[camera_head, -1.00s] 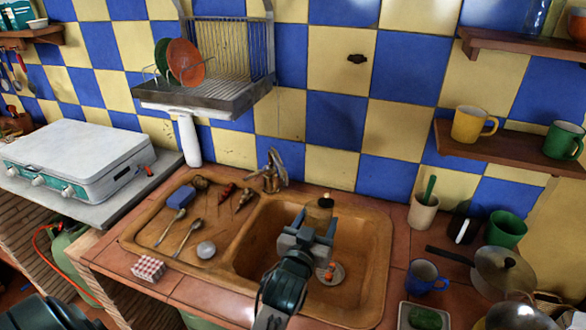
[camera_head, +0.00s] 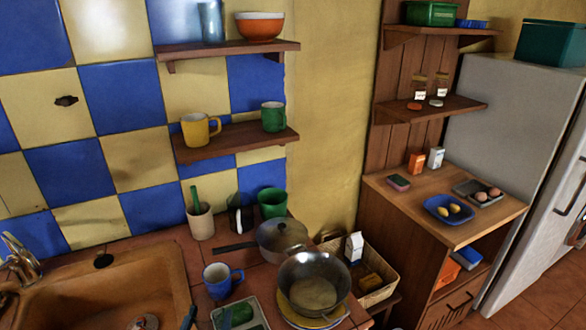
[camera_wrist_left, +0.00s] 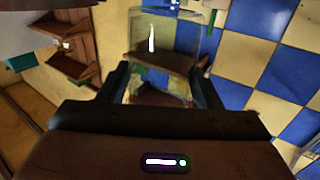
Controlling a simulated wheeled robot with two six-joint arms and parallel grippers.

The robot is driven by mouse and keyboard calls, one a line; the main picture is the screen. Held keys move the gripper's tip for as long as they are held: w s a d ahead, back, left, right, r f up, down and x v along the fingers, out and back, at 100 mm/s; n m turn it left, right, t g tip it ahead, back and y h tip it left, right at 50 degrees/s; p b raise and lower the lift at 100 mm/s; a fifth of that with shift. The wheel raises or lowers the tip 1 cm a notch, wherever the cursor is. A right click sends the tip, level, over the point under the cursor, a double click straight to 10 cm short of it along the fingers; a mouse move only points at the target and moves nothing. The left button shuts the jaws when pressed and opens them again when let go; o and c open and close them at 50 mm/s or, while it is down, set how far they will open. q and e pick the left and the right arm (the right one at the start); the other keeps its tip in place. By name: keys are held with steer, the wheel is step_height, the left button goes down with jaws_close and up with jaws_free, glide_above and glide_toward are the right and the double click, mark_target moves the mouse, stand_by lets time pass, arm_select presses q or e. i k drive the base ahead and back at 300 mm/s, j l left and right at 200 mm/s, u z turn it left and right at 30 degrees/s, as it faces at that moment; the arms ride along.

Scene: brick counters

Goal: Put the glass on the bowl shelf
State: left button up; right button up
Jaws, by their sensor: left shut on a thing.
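In the left wrist view, a clear glass (camera_wrist_left: 165,30) sits between the two fingers of my left gripper (camera_wrist_left: 161,78), which is shut on it. The wall shows through the glass. The bowl shelf (camera_head: 228,49) is the upper wooden shelf on the tiled wall. It carries an orange bowl (camera_head: 260,26) at its right and a bluish glass vessel (camera_head: 211,22) at its left. My right gripper is not in view.
Below is a lower shelf (camera_head: 235,142) with a yellow mug (camera_head: 200,130) and a green mug (camera_head: 273,117). The counter right of the sink (camera_head: 110,290) is crowded with a blue mug (camera_head: 222,280), a lidded pan (camera_head: 282,240) and a wok (camera_head: 313,282).

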mark_target(178, 49)
steer(key=k+j+z, duration=0.1)
steer(key=j+z, duration=0.2)
steer(key=k+j+z, duration=0.2)
steer(key=j+z, duration=0.15)
steer(key=j, duration=0.15)
steer(key=k+j, duration=0.15)
steer(key=j, duration=0.2)
